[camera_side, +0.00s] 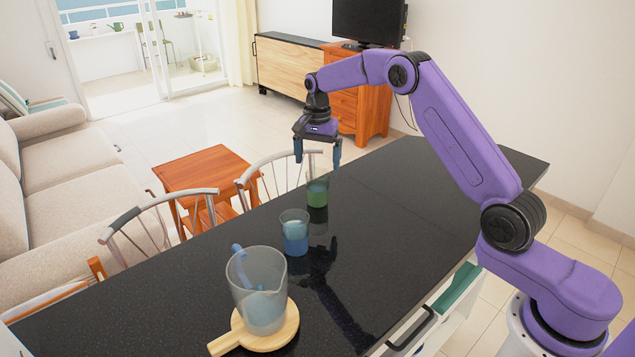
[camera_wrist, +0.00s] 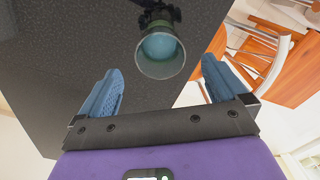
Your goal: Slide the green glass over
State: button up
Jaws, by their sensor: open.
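The green glass (camera_side: 317,198) stands upright on the black countertop, near its far left edge in the side view. A glass (camera_wrist: 160,52) with a greenish rim and teal inside shows in the wrist view, ahead of and between the fingers; it looks like the green one. My gripper (camera_side: 317,161) points down just above the green glass, with its blue fingers apart and nothing between them. The fingertips look higher than most of the glass, and I cannot tell whether they overlap its rim.
A blue glass (camera_side: 294,238) stands nearer the side camera. The glossy black countertop (camera_side: 400,215) is clear to the right. Chairs (camera_side: 262,172) line its left edge.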

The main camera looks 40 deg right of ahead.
aim_at(318, 183)
notch_tip(318, 183, down, 8)
jog(key=shift+f, duration=0.2)
dwell(0.3)
jog(key=c, duration=1.3)
jog(key=shift+o, duration=0.2)
jog(key=shift+d, duration=0.85)
jog(key=o, duration=1.3)
